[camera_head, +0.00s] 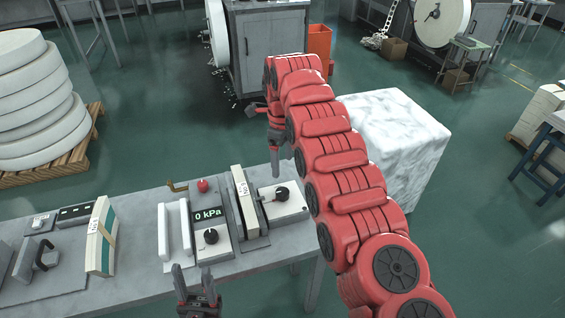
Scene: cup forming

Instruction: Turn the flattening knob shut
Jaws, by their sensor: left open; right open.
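Two black knobs sit on grey control boxes on the table. One knob (210,236) is on the box below the "0 kPa" display (208,215). The other knob (282,193) is on the box to the right. No readable label tells which is the flattening knob. My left gripper (192,270) is open and empty at the table's front edge, fingers pointing up the picture toward the nearer knob, apart from it.
The grey table (130,285) also holds a red button (202,186), white bars (164,232), cream blocks (102,237) and a black handle (46,254). A white marble block (395,135) stands behind my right arm. A pallet of white discs (35,90) is at left.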

